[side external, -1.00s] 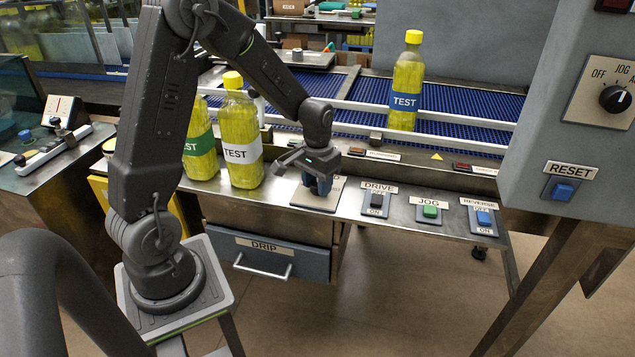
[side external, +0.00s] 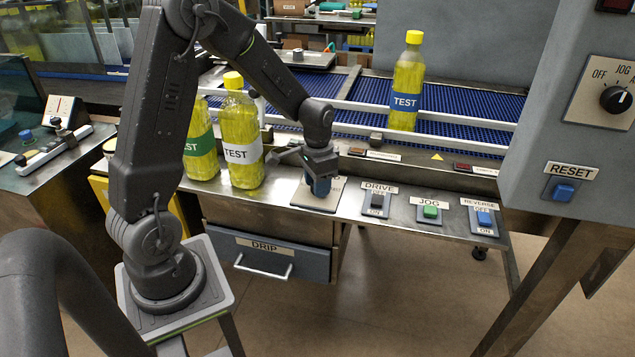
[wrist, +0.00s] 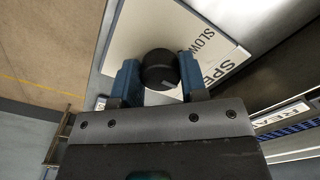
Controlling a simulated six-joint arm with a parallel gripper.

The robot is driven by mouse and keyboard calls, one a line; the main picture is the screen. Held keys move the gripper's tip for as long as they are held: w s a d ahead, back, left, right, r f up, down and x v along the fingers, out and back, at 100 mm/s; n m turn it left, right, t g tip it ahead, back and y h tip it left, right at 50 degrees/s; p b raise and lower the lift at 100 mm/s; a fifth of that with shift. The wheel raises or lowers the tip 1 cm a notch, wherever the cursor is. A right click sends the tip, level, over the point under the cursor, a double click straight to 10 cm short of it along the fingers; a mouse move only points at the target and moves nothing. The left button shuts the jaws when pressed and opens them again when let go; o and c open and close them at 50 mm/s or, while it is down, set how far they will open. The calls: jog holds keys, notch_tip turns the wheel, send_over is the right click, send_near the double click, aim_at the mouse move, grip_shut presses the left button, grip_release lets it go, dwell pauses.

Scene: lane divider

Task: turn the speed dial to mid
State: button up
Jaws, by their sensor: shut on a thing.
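The speed dial's round black knob (wrist: 159,70) sits between my two blue fingers in the wrist view. My gripper (side external: 319,187) points down over the dial plate and is shut on the knob. The pale dial plate (wrist: 128,35) shows the word SLOW and part of SPEED; its other position marks are hidden or out of view. A small light mark shows on the knob, on the side towards my gripper. In the side view my gripper hides the knob and most of the plate (side external: 304,202), so I cannot read the dial's setting.
Right of the plate are the DRIVE switch (side external: 376,204), green JOG button (side external: 430,211) and REVERSE switch (side external: 485,218). Two TEST bottles, one with a white label (side external: 242,145), stand close on the left. The DRIP drawer (side external: 265,255) is below. A bottle (side external: 406,85) stands on the blue conveyor.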

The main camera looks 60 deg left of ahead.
jog(key=o, duration=0.9)
notch_tip(320, 180, up, 14)
jog(key=shift+f, duration=0.1)
dwell(0.3)
jog(key=s+d+r+t, duration=0.1)
jog(key=s+d+t, duration=0.1)
jog(key=s+d, duration=0.2)
jog(key=s+d+r+t, duration=0.1)
jog(key=s+d+r, duration=0.1)
jog(key=s+d, duration=0.3)
jog(key=s+d+r+t, duration=0.1)
jog(key=s+d+t, duration=0.1)
jog(key=s+d, duration=0.3)
jog(key=shift+s+d+r+n+t, duration=0.1)
jog(key=shift+s+r+n+t, duration=0.1)
jog(key=shift+s, duration=0.25)
jog(key=shift+s+d+r+n+t, duration=0.1)
jog(key=shift+s+r+n, duration=0.1)
jog(key=shift+s, duration=0.25)
